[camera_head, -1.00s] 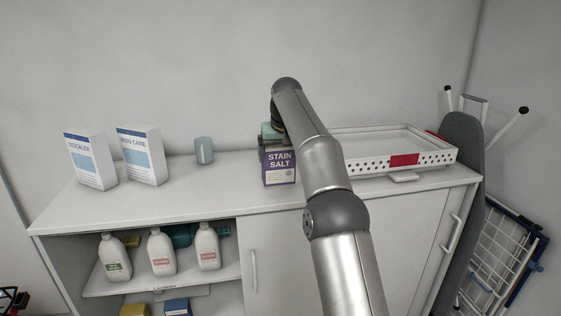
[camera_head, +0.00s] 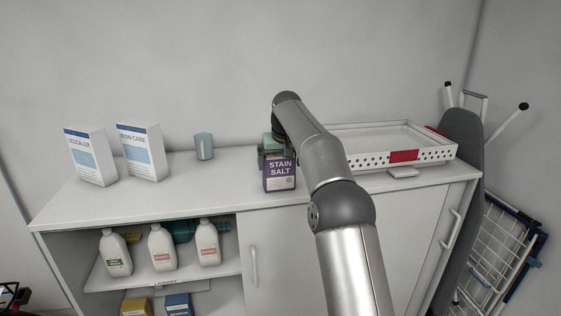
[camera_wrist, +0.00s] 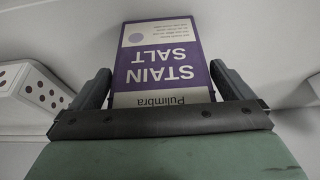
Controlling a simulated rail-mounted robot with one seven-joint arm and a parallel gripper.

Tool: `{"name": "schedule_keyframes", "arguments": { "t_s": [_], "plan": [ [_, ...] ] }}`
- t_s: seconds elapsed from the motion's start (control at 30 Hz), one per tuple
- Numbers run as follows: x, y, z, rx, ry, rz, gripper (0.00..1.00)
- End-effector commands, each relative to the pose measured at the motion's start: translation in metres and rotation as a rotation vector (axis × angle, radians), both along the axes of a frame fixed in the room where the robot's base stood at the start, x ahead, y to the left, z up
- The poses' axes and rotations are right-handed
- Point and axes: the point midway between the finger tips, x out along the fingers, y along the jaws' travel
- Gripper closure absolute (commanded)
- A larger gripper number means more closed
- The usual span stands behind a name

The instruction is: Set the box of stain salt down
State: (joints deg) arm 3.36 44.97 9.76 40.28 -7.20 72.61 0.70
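The purple and white box of stain salt (camera_head: 280,178) is upright at the middle of the white cabinet top (camera_head: 225,183). My gripper (camera_head: 277,155) is at the box's upper part from above. In the wrist view the box (camera_wrist: 163,65) sits between the two dark fingers of my gripper (camera_wrist: 162,88), its lettering upside down. The fingers lie close against both its sides, so the gripper looks shut on it. The box's base is at or very near the cabinet top; I cannot tell whether it touches. My arm covers the area just right of the box.
A white tray with a red label (camera_head: 432,155) stands right of my arm. A blue-grey cup (camera_head: 203,147), an iron care box (camera_head: 141,153) and a descaler box (camera_head: 90,157) stand left. The top between cup and stain salt box is clear.

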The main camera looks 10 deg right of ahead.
Motion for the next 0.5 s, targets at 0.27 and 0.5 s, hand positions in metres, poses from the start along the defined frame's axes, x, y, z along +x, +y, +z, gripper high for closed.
{"name": "schedule_keyframes", "arguments": {
  "t_s": [0.27,0.5],
  "plan": [
    [-0.003,0.000,0.013,0.000,-0.003,0.000,0.00],
    [-0.022,0.000,0.060,0.001,-0.004,0.000,0.00]
  ]
}}
